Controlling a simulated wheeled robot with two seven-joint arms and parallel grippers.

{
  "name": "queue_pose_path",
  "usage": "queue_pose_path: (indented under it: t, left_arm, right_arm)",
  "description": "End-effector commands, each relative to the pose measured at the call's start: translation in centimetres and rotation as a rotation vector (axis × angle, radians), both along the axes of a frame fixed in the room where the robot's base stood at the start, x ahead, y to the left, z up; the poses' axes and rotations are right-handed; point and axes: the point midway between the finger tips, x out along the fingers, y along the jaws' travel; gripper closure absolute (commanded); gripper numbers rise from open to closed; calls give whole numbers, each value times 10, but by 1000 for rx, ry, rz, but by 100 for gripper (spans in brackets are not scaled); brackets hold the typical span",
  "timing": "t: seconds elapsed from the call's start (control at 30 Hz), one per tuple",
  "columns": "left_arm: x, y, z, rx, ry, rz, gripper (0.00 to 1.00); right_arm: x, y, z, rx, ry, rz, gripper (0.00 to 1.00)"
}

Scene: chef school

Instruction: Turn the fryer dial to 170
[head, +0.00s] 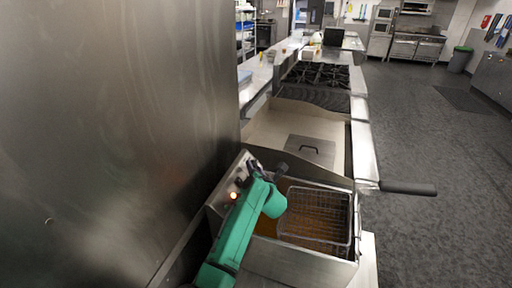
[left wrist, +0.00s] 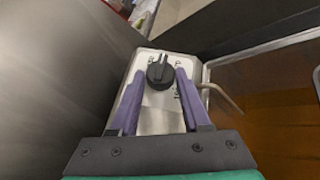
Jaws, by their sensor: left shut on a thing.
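The fryer (head: 300,262) stands at the lower middle of the head view, with a slanted control panel (head: 218,198) at its left. My left gripper (head: 256,170), on a green arm, reaches over this panel. In the left wrist view, the black fryer dial (left wrist: 160,71) sits on the pale panel between the two purple fingers of my left gripper (left wrist: 159,84), which is shut on it. The dial's raised grip points up in that picture. Small markings beside the dial are too blurred to read. The head view hides the dial behind my gripper. My right gripper is not in view.
A wire basket (head: 318,218) sits in the fryer's oil, its black handle (head: 408,188) sticking out right. A tall metal wall (head: 110,120) stands close left. A griddle (head: 270,128) lies beyond the fryer; open floor (head: 430,150) is right.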

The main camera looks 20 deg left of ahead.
Motion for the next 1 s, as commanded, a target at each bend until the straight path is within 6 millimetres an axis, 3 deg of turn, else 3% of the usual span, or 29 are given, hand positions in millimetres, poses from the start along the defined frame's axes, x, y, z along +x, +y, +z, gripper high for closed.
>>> queue_pose_path:
  t: [0.03,0.23,0.6,1.0]
  left_arm:
    - [-1,3,19,2,38,-24,100]
    - [-1,6,12,8,152,-140,100]
    - [1,9,7,20,286,-273,100]
    - [1,8,6,21,314,-301,100]
  right_arm:
    - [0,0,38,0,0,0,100]
    - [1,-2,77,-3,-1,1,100]
    - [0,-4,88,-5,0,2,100]
    - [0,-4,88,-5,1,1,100]
